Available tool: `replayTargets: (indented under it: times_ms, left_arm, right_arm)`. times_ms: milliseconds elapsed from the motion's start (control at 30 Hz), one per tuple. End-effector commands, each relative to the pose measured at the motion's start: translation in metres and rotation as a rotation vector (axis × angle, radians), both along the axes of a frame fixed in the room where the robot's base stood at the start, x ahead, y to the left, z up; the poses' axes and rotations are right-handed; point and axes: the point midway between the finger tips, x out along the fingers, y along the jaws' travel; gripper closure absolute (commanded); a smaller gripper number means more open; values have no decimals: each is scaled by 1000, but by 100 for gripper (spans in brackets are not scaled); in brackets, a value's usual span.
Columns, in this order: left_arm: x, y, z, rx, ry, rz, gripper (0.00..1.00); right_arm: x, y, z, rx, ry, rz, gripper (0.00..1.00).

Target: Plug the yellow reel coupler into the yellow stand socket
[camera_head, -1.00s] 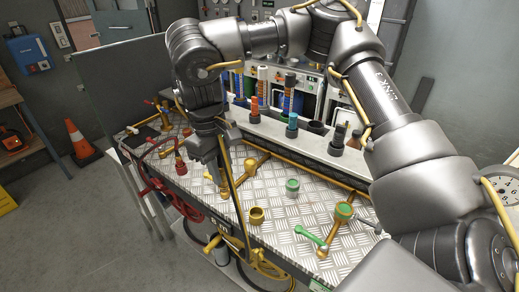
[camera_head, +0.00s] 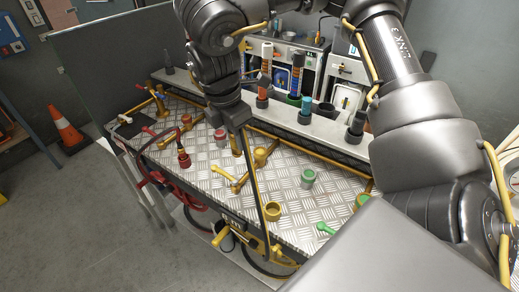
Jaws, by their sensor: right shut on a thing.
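My right gripper (camera_head: 236,140) points down above the middle of the metal deck, shut on the yellow coupler (camera_head: 235,151), which is mostly hidden by the fingers. A black hose hangs from it past the deck's front edge to the yellow reel (camera_head: 262,252). A yellow stand fitting (camera_head: 261,157) with a lever (camera_head: 239,184) is on the deck, just right of and below the gripper; I take it as the yellow socket. Its mouth is not clear. The coupler looks apart from it. My left gripper is not in view.
A yellow cup-shaped piece (camera_head: 274,211) and a green-topped piece (camera_head: 308,178) stand loose-looking on the deck (camera_head: 290,230). A green lever (camera_head: 325,228) is to the right. A red coupler (camera_head: 184,160) stands at left. A ledge with bottle-like items (camera_head: 295,80) runs behind.

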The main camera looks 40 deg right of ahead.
Motion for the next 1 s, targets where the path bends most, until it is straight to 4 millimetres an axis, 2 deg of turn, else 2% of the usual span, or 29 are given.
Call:
replayTargets:
  times_ms: [200,600,800,1000]
  left_arm:
    - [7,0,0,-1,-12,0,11]
    - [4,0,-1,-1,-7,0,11]
    - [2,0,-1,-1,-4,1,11]
    - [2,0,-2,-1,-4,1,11]
  right_arm:
    - [-16,-24,2,4,-2,719,100]
    - [-44,-56,0,5,-4,1880,100]
    - [-55,-67,-2,6,0,2336,100]
    - [-62,-72,-3,4,2,2611,100]
